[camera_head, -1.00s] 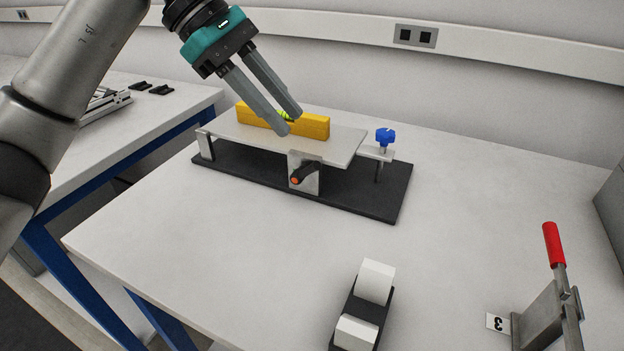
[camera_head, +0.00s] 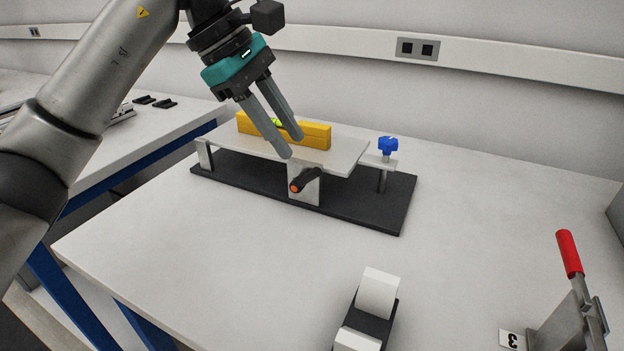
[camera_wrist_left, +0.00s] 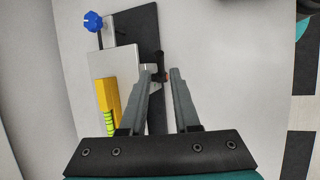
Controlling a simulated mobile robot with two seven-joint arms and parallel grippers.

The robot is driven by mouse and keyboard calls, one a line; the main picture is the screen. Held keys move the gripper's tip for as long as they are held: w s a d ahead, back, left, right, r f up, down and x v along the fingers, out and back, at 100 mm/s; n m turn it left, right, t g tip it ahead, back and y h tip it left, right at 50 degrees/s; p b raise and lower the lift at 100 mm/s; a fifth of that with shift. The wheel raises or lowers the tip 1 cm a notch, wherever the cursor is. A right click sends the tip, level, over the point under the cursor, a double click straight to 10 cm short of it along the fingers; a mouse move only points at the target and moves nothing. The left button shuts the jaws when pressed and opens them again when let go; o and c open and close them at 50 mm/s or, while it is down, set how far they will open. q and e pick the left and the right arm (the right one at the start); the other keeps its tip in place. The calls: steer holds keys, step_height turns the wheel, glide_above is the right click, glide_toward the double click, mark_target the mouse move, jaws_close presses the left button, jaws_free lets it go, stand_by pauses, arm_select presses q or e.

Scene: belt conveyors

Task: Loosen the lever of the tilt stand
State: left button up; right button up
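The tilt stand has a black base (camera_head: 370,209) and a grey top plate (camera_head: 345,154) that carries a yellow spirit level (camera_head: 316,136). Its lever (camera_head: 308,180), black with an orange end, sits on a metal block at the stand's front. A blue knob (camera_head: 388,145) stands at its right end. My left gripper (camera_head: 293,146) is open and empty, with its fingers above the front edge of the plate, above and behind the lever. In the left wrist view, the lever (camera_wrist_left: 160,75) shows just beyond and between the open fingertips (camera_wrist_left: 161,72). My right gripper is not in view.
A toggle clamp with a red handle (camera_head: 570,254) stands at the front right beside a numbered card (camera_head: 511,340). A black holder with white blocks (camera_head: 379,292) is at the front middle. The table (camera_head: 220,260) is clear in front of the stand.

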mark_target(312, 175)
arm_select(q)
steer(key=b+x, duration=0.2)
steer(key=x, duration=0.5)
steer(key=shift+d+f, duration=0.3)
steer(key=shift+f, duration=0.2)
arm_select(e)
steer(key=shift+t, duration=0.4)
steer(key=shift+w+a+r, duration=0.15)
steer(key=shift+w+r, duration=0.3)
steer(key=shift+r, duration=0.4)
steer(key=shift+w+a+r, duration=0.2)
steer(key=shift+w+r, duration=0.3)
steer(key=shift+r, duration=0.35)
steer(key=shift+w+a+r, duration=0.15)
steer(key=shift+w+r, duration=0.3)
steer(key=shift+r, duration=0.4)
arm_select(q)
jaws_close()
